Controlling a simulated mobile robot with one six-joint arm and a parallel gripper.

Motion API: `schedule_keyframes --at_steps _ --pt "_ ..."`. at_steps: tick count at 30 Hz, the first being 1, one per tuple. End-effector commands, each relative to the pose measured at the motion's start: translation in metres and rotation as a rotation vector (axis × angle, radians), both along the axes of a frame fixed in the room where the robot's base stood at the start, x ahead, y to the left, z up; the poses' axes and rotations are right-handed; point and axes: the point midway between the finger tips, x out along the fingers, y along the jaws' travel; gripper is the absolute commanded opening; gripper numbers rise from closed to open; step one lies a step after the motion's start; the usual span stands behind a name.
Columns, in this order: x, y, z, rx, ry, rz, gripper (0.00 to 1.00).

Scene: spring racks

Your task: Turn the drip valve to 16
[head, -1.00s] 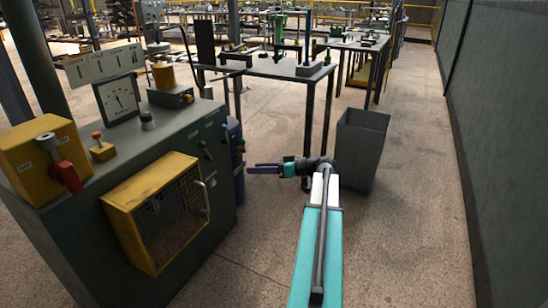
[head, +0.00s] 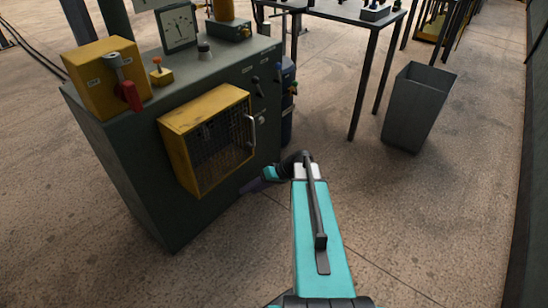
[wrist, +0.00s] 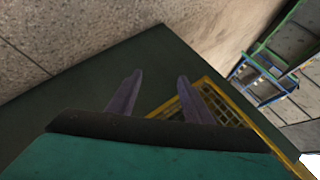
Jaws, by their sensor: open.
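The dark green machine cabinet (head: 130,165) stands at left in the head view. On its top are a dial gauge (head: 179,28), a small dark knob with a pale base (head: 204,51), and an amber cylinder (head: 224,9) on a green box. I cannot tell which fitting is the drip valve, and no number 16 is readable. My gripper (head: 252,186) is low beside the cabinet's lower right side, below the yellow mesh guard and well below the top. In the wrist view its two purple fingers (wrist: 159,77) are apart with nothing between them.
The yellow mesh guard (head: 171,148) juts from the cabinet front. A yellow box with a red-handled lever (head: 97,80) and an orange button (head: 156,63) sit on top. A grey bin (head: 418,108) and a dark table (head: 340,13) stand behind. The floor at right is clear.

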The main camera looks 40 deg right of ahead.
Motion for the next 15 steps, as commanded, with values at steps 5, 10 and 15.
schedule_keyframes --at_steps 5,10,15 --pt "-0.029 0.067 -0.057 -0.025 0.187 0.051 0.46" --pt "-0.065 0.118 -0.103 -0.076 0.351 0.092 0.46" --pt "-0.108 0.160 -0.143 -0.152 0.501 0.131 0.46"
